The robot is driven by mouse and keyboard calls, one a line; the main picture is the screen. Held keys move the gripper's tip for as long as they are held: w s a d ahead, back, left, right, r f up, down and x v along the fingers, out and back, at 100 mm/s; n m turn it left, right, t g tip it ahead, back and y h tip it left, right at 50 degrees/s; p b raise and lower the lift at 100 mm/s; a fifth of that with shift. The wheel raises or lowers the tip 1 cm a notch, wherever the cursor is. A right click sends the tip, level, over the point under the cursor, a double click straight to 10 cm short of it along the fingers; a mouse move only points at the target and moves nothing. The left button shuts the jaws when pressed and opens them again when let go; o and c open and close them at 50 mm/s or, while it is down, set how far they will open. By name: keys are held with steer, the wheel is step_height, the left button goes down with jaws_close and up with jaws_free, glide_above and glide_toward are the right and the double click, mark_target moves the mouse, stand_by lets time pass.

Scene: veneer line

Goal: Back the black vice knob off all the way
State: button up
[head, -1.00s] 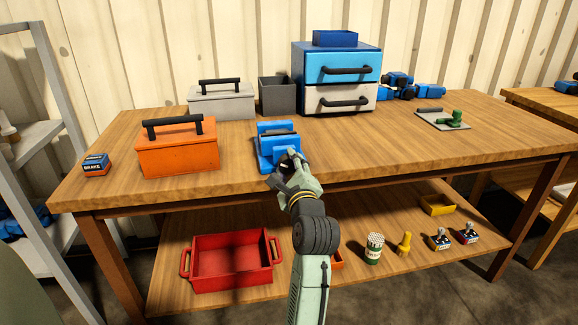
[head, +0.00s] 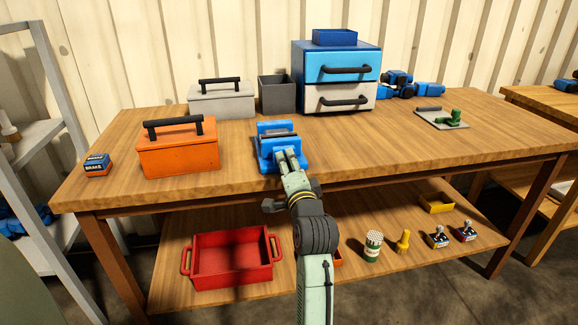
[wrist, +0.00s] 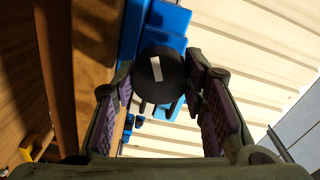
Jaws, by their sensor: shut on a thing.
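The blue vice (head: 268,150) stands near the front edge of the workbench in the head view, with a grey bar across its top. Its round black knob (wrist: 158,72), marked with a white stripe, faces me in the wrist view. My gripper (head: 283,155) reaches the front of the vice from below in the head view. In the wrist view its two fingers are on either side of the knob, and it is shut on the knob. The knob is hidden behind my gripper in the head view.
An orange toolbox (head: 178,152) stands left of the vice on the workbench (head: 360,155). A grey bin (head: 277,95) and a drawer cabinet (head: 338,75) stand behind. A red crate (head: 230,265) sits on the lower shelf.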

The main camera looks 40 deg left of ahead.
steer(key=n, duration=0.6)
steer(key=n+b, duration=0.1)
steer(key=n, duration=0.5)
stand_by(0.5)
steer(key=o, duration=1.2)
steer(key=shift+c, duration=0.2)
steer(key=v, duration=1.2)
